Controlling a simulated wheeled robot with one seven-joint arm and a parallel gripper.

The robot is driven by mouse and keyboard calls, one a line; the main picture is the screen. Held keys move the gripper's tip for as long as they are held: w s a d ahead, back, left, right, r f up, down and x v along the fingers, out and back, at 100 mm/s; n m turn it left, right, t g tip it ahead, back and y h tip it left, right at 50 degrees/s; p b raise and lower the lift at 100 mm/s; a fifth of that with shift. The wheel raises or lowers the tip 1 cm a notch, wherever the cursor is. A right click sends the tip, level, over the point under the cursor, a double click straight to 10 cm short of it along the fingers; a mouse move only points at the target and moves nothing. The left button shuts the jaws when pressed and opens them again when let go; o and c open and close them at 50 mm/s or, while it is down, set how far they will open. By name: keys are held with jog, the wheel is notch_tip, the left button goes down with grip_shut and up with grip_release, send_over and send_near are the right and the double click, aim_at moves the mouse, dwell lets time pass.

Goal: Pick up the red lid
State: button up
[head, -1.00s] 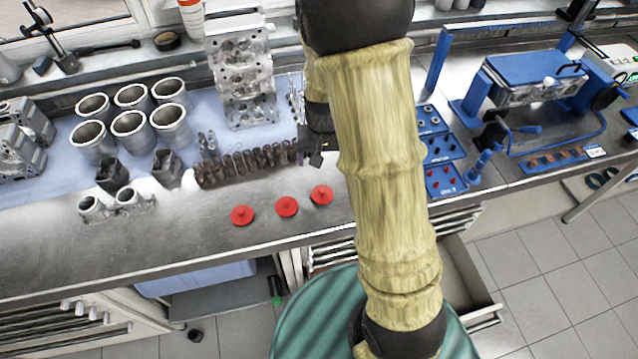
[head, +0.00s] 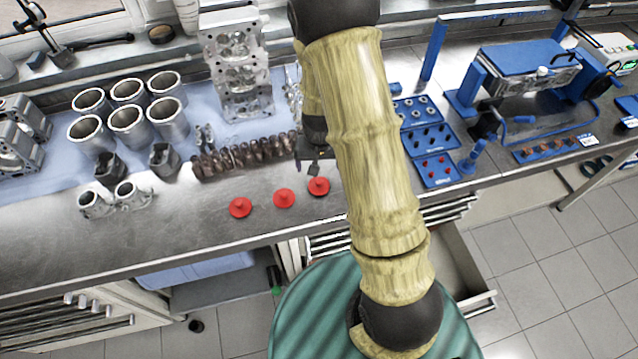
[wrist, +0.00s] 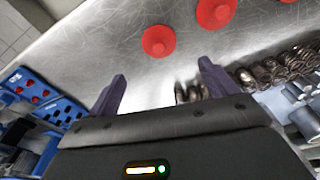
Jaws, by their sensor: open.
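Three red lids lie in a row near the front edge of the metal bench: a left lid (head: 240,207), a middle lid (head: 284,198) and a right lid (head: 319,186). Each is round with a small knob on top. My gripper (head: 313,168) is above the bench, just behind the right lid, and partly hidden by my arm. In the wrist view the gripper (wrist: 160,85) is open and empty. The nearest lid (wrist: 158,41) lies beyond the fingertips, roughly centred between them and apart from them. A second lid (wrist: 216,12) shows at the top.
A row of brown metal parts (head: 245,156) lies behind the lids, close to my gripper. Metal cylinders (head: 128,124) and an engine head (head: 240,70) stand further back. Blue trays (head: 430,139) lie to the right.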

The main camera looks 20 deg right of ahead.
jog(key=p, duration=0.1)
send_over(319, 181)
jog(key=shift+s+f, duration=0.15)
jog(key=shift+f, duration=2.35)
notch_tip(319, 181, down, 3)
jog(key=shift+s+r+p, duration=0.1)
jog(key=shift+r+p, duration=0.05)
jog(key=shift+p, duration=1.05)
jog(key=shift+w+f+p, duration=0.2)
jog(key=shift+f+p, duration=0.15)
jog(key=shift+f, duration=0.9)
jog(key=shift+c, duration=0.3)
jog(key=c, duration=1)
